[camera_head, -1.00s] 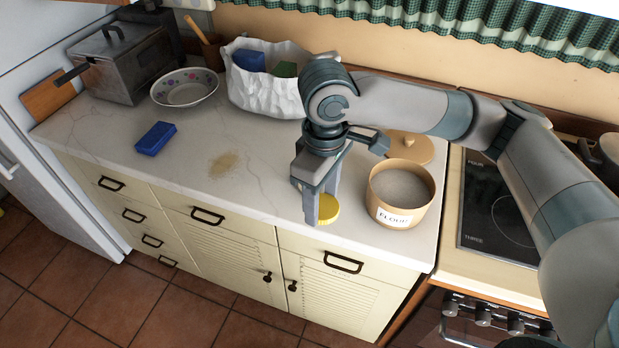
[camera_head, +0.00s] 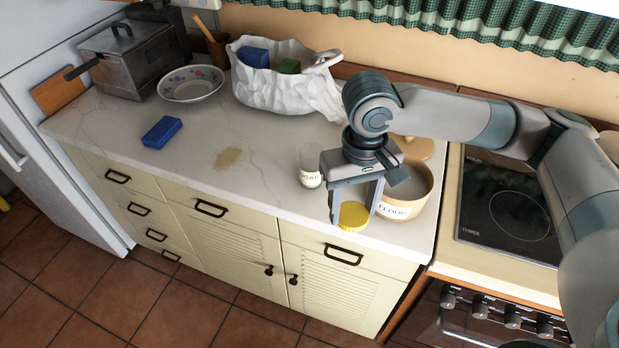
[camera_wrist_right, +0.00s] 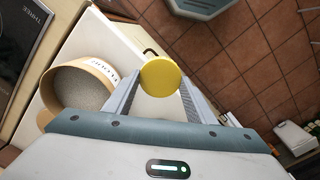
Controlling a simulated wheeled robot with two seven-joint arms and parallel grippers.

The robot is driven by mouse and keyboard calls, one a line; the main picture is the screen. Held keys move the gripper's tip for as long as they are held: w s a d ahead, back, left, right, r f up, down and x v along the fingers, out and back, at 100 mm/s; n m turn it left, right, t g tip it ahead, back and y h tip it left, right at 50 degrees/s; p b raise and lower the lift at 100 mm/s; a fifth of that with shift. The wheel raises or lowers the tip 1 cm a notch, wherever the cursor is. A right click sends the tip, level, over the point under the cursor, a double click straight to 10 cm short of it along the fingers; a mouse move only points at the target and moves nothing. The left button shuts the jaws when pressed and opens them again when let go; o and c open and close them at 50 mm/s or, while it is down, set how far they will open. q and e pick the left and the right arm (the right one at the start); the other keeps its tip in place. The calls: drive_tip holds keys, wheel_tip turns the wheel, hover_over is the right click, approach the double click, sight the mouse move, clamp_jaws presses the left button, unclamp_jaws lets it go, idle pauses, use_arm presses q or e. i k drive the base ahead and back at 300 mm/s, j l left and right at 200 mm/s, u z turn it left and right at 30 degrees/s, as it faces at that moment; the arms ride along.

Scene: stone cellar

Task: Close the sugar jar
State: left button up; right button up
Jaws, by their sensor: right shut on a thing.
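The sugar jar (camera_head: 310,166) is a small, clear, labelled jar standing upright on the counter, just left of my right gripper (camera_head: 354,208). No lid shows on it, but its right side is close to my gripper in the picture. My right gripper points down and is shut on a round yellow lid (camera_head: 353,216). In the right wrist view the lid (camera_wrist_right: 160,76) sits between the two fingertips, near the counter's front edge. I cannot tell exactly how high it is above the counter. My left gripper is not in view.
The open flour jar (camera_head: 400,211) stands right beside my right gripper, with its wooden lid (camera_head: 418,148) behind. A hob (camera_head: 505,205) is at the right. A white bag-like container (camera_head: 275,90), a bowl (camera_head: 190,84) and a blue sponge (camera_head: 162,132) are further left.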

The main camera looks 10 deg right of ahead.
sight(311, 177)
drive_tip(key=k+l+u, duration=0.2)
drive_tip(key=k+l, duration=0.25)
drive_tip(key=l, duration=0.3)
drive_tip(key=l+u, duration=0.1)
drive_tip(key=l, duration=0.25)
drive_tip(key=k, duration=0.05)
